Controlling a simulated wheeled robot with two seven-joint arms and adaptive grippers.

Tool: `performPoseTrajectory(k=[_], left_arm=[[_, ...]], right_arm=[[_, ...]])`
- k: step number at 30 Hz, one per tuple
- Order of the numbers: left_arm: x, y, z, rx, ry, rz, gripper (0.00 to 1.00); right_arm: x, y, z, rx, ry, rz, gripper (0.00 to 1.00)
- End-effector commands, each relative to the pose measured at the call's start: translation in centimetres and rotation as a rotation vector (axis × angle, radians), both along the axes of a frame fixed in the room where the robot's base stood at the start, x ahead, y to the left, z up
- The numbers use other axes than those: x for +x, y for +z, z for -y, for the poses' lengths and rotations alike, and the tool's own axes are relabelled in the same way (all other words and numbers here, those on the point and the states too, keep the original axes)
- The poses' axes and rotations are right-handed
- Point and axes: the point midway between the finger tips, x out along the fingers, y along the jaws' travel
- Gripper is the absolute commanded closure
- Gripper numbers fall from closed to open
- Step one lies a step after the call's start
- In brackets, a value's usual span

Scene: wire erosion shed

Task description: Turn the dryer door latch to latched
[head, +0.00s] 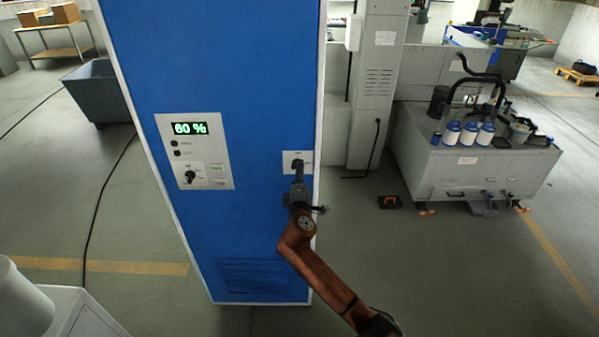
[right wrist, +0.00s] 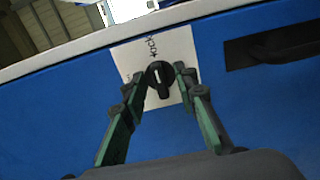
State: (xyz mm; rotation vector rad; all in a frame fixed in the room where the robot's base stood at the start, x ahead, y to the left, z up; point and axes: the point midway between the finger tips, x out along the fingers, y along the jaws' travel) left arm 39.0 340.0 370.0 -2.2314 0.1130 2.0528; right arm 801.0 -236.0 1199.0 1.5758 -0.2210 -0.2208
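The tall blue dryer (head: 245,90) stands in front of me in the head view. Its white latch plate (head: 289,158) is near the door's right edge, mostly behind my right gripper (head: 298,172). In the right wrist view the dryer door latch (right wrist: 160,80) is a round black knob with a white pointer mark, on a white plate (right wrist: 184,45) with printing I cannot fully read. The mark runs roughly up and down in that picture. My right gripper (right wrist: 160,82) is open, with one finger on each side of the knob; I see no clear contact. My left gripper is out of view.
A panel (head: 205,152) with a 60 % display and a small knob is on the dryer's left. A recessed black handle (right wrist: 285,48) lies beside the latch plate. A grey tank (head: 470,170) with bottles stands right. A small dark-and-orange item (head: 390,201) lies on the floor.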

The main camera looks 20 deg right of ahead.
Motion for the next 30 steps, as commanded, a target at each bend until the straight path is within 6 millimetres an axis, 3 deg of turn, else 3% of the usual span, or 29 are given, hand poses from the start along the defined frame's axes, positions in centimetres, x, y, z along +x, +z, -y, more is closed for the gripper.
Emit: performPoseTrajectory(k=[11, 24, 30], left_arm=[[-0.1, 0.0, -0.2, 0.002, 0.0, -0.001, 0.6], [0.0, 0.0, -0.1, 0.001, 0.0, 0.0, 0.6], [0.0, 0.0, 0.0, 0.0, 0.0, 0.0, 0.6]], right_arm=[[-1.0, 0.0, -0.4, 0.0, 0.002, 0.001, 0.73], [-9.2, 0.0, -2.7, 0.002, 0.002, 0.0, 0.73], [-11.2, 0.0, -3.2, 0.0, 0.001, 0.0, 0.73]])
